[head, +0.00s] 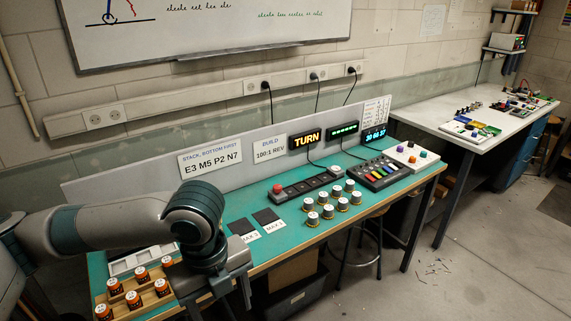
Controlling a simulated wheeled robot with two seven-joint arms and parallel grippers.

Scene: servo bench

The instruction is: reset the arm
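My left arm comes in from the left over the near left part of the teal bench (255,196). Its gripper (218,291) hangs low at the bench's front edge, beside the wooden tray. The arm and wrist hide parts of the fingers, so I cannot tell whether they are apart or closed. I see nothing clearly held. My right gripper is not in view. Several orange-and-black cylinders (133,299) stand in the wooden tray (120,312). Several white-topped cylinders (327,211) stand in the middle of the bench. A lit display (306,139) reads TURN.
Two dark pads (266,216) with MAX labels lie near the gripper. Cards read E3 M5 P2 N7 (211,164) and 100:1 REV (270,150). A stool (360,240) stands below.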

